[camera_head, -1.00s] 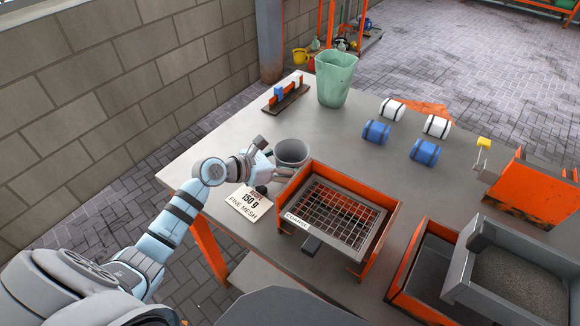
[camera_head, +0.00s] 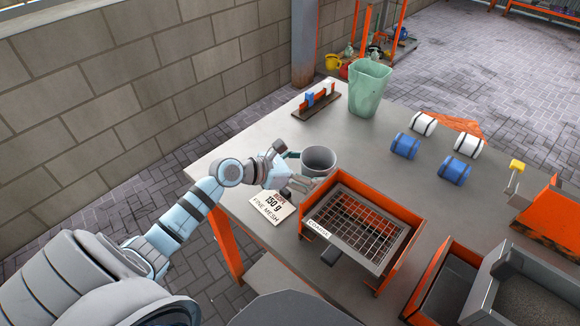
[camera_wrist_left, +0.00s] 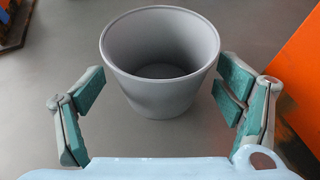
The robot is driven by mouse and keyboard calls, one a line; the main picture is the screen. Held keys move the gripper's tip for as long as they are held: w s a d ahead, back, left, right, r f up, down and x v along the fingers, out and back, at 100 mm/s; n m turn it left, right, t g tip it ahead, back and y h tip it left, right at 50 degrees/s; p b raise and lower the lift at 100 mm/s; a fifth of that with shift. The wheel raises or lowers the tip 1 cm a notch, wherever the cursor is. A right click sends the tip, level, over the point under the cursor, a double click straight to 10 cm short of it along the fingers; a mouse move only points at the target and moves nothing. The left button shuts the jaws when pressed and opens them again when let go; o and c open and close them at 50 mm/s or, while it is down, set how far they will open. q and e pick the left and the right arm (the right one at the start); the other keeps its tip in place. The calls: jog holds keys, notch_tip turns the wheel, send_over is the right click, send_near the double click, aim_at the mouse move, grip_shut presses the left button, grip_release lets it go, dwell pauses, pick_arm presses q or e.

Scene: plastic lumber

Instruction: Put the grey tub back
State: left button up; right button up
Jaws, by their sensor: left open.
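The grey tub (camera_head: 319,160) stands upright on the grey table, behind the orange sieve box. In the left wrist view the tub (camera_wrist_left: 160,95) is empty and sits ahead of the fingers, centred between them. My left gripper (camera_head: 296,169) is beside the tub on its near left side. In the left wrist view the gripper (camera_wrist_left: 160,108) is open, with green pads apart on both sides of the tub and not visibly touching it. My right gripper is not in view.
The orange box with a mesh labelled "COARSE" (camera_head: 372,232) stands close to the right of my left gripper. A "150 g FINE MESH" card (camera_head: 272,205) lies in front. A green bin (camera_head: 369,88), a small rack (camera_head: 316,101) and blue and white rolls (camera_head: 405,145) stand farther back.

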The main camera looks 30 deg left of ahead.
pick_arm(q)
jog(key=p+v, duration=0.2)
jog(key=v, duration=0.7)
jog(key=shift+s+a+r, duration=0.1)
jog(key=shift+s+r, duration=0.1)
jog(key=shift+s, duration=0.2)
